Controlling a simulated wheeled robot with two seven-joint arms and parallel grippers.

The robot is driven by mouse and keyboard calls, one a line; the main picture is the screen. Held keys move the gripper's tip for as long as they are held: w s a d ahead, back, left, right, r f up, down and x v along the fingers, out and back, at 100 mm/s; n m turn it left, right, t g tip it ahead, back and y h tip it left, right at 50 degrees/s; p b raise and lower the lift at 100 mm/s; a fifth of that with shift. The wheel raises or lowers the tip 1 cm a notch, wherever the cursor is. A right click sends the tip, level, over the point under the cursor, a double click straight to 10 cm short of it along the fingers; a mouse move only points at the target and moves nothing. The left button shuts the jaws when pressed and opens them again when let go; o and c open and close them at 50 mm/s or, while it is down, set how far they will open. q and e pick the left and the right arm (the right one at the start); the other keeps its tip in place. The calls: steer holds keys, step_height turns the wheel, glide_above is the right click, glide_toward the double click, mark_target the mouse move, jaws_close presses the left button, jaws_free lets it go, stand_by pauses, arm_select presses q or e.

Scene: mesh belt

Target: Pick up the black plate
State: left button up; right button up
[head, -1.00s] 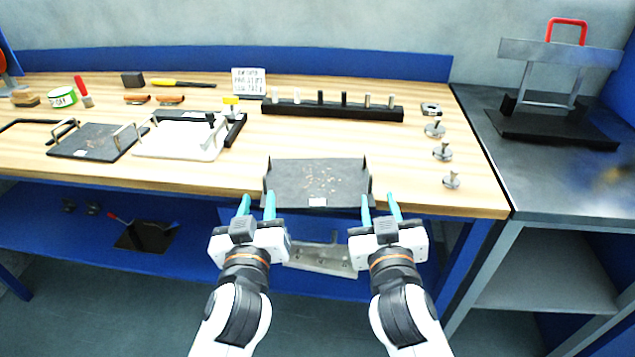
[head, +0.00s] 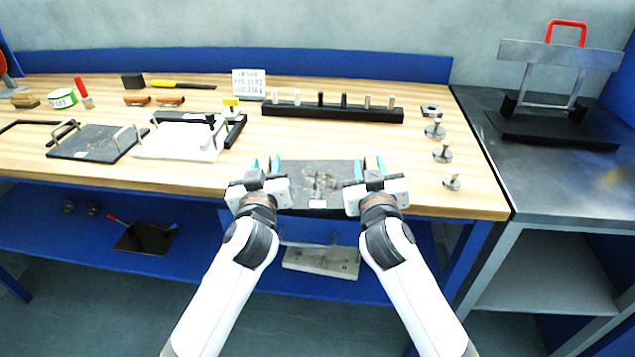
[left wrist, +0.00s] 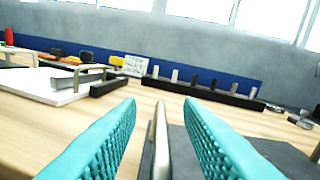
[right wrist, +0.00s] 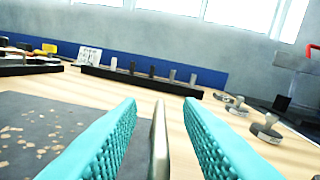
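The black plate (head: 322,169) lies at the front edge of the bench in the head view, flat, with pale flecks and a small white label. It also shows at the lower right of the left wrist view (left wrist: 283,152) and the left of the right wrist view (right wrist: 48,140). My left gripper (head: 265,164) is open at its left side, with a metal handle (left wrist: 159,140) upright between the teal fingers. My right gripper (head: 369,168) is open at its right side, with another handle (right wrist: 158,140) between its fingers. Gaps show on both sides of each handle.
A second dark plate with handles (head: 92,143) and a white tray (head: 178,142) lie to the left. A black rack of pegs (head: 333,112) stands behind. Several metal knobs (head: 442,152) line the right. Bare wood lies between rack and plate.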

arm_select(q)
steer(key=shift+w, duration=0.15)
arm_select(e)
steer(key=shift+w, duration=0.15)
arm_select(q)
jaws_close()
arm_select(e)
jaws_close()
arm_select(q)
steer(key=shift+r, duration=0.1)
